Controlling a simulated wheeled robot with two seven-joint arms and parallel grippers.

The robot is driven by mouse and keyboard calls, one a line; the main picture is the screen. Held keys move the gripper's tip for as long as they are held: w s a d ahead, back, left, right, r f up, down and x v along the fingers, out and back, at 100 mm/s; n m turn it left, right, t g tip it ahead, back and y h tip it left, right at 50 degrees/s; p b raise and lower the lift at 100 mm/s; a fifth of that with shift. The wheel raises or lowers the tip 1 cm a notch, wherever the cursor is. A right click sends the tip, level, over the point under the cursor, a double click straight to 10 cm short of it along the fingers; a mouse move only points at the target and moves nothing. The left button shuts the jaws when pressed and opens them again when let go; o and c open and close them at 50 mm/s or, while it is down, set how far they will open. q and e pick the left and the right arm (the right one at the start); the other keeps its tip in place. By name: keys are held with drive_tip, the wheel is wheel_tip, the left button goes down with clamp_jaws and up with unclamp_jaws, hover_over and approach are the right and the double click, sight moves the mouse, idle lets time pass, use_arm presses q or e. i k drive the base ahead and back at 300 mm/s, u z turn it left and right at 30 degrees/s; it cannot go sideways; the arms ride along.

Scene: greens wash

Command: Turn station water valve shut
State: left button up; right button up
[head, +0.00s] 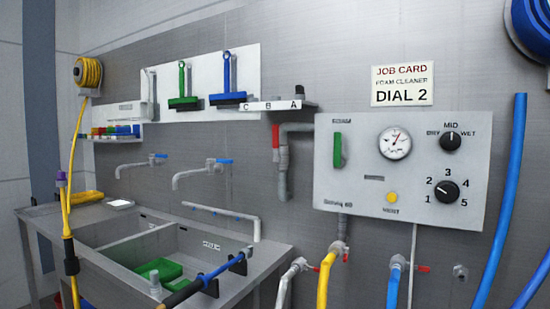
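The grey control panel (360,190) is on the wall at the right, with a pressure gauge, a green switch, a MID knob, a numbered dial and a yellow button. Below it, a valve with a red handle (346,250) sits above a yellow hose, and another with a red handle (423,268) sits by a blue hose. A grey bent pipe (284,165) left of the panel has a red part (275,138) at its upper left. No readable label shows which one is the station water valve. Neither gripper is in view.
A steel double sink (150,240) with a green tray (160,269) fills the lower left. A blue and black lance (205,279) lies across its front edge. Blue hoses (505,205) hang at the right; a yellow hose (72,170) hangs at the left.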

sight(275, 128)
drive_tip(key=z, duration=0.5)
drive_tip(key=k, duration=0.25)
drive_tip(key=u, duration=1.35)
drive_tip(key=i, duration=1.3)
drive_tip(key=z, duration=0.2)
